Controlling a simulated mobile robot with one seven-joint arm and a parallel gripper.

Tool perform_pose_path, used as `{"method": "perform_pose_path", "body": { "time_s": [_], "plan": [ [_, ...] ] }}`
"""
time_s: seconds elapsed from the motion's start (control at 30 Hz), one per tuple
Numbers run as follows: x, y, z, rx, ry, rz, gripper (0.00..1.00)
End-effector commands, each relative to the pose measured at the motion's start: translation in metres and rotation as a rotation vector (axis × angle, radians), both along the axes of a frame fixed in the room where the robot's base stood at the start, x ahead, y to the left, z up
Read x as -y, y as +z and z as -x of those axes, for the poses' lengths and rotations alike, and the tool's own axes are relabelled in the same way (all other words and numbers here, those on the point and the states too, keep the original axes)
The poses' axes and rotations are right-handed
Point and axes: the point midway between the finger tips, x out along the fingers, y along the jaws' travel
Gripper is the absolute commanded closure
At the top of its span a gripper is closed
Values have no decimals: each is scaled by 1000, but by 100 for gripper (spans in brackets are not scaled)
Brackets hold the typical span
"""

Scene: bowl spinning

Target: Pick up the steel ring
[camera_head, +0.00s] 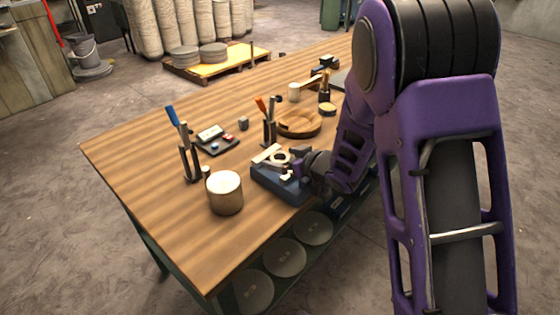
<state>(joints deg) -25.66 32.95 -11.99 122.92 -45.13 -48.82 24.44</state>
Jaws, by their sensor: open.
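A pale ring-shaped piece (278,161), which looks like the steel ring, lies among small pale parts in or on a blue-grey tray (276,184) at the table's near right edge. My gripper (294,163) is at the right side of this tray, low and close to the ring. Its jaws are open, and nothing shows held between them. The fingertips are small and partly merge with the parts there, so I cannot tell whether they touch the ring. My purple arm hides the tray's far right surroundings.
A metal cylinder (225,193) stands left of the tray on the wooden table (150,150). Tool holders with a blue-handled tool (173,117) and an orange-handled tool (261,105) stand behind. A wooden bowl (299,123) sits beyond the tray.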

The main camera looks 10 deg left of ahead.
Motion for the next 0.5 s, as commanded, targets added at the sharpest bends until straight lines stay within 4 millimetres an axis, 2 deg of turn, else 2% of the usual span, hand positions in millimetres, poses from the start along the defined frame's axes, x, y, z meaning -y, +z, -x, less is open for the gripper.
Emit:
{"method": "perform_pose_path", "body": {
  "time_s": [0.17, 0.5],
  "plan": [
    [0, 0, 0, 0, -1, 0, 2],
    [1, 0, 0, 0, -1, 0, 63]
  ]
}}
